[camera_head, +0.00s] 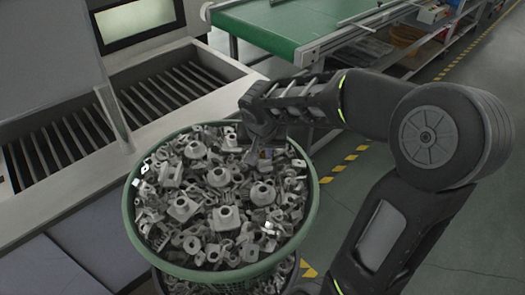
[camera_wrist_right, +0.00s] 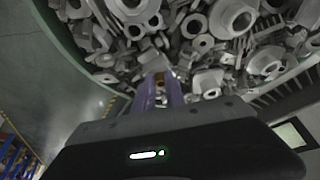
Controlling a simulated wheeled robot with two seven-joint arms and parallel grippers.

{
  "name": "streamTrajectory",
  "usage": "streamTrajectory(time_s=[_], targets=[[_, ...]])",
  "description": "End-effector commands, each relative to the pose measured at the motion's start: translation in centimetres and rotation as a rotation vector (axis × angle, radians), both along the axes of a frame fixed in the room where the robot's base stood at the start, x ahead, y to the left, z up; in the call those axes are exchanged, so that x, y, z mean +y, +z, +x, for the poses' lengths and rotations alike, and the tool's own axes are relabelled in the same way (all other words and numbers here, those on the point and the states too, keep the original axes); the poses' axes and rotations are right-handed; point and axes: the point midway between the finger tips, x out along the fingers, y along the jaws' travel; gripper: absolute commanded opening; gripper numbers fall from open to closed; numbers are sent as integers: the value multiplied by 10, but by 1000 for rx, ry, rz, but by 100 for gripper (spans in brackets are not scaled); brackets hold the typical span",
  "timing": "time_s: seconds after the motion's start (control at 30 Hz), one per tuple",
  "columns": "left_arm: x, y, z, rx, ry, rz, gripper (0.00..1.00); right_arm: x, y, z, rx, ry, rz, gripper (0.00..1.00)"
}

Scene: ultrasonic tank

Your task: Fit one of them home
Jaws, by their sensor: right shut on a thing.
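A round green basket (camera_head: 311,205) is heaped with grey metal parts (camera_head: 184,208), some flanged with round holes, others small rings and brackets. They also fill the upper part of the right wrist view (camera_wrist_right: 225,18). My right gripper (camera_head: 262,156) points down at the far right part of the heap, inside the rim. In the wrist view its purple fingers (camera_wrist_right: 160,84) are close together among the parts. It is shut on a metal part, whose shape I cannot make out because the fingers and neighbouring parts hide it. My left gripper is not in view.
A grey tank unit with dark slatted openings (camera_head: 165,92) stands left of and behind the basket. A green-topped conveyor table (camera_head: 275,22) is at the back. Open floor with yellow-black tape (camera_head: 343,168) lies to the right.

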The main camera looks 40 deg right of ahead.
Motion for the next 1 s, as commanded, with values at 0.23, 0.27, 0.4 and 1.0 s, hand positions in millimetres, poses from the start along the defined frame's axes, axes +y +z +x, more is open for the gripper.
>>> streamTrajectory(time_s=[0.23,0.27,0.4,1.0], targets=[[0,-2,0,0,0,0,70,0,0,0,0,0,0,0],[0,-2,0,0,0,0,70,0,-1,0,0,0,0,0],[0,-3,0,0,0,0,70,0,-1,0,0,0,0,0],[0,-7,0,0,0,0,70,0,-2,0,1,1,0,0]])
